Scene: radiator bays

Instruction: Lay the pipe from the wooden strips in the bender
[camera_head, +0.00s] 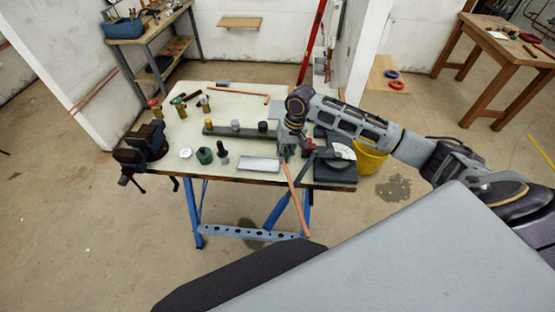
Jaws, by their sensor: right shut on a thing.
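A copper pipe (297,199) slants from my right gripper down past the workbench's front edge. My right gripper (285,150) is shut on the pipe near its upper end, above the bench's front right part. The bender (341,153), with a pale rounded plate, a dark base and red parts, sits at the bench's right end, just right of my gripper. My right wrist and forearm hide part of it. Whether the pipe touches the bender I cannot tell. I cannot make out the wooden strips. My left gripper is not in view.
The workbench (222,107) also holds a dark vise (142,146), a grey bar with round pieces (224,131), a pale tray (259,164) and another copper pipe (236,91) at the back. A yellow bucket (371,160) stands behind my forearm.

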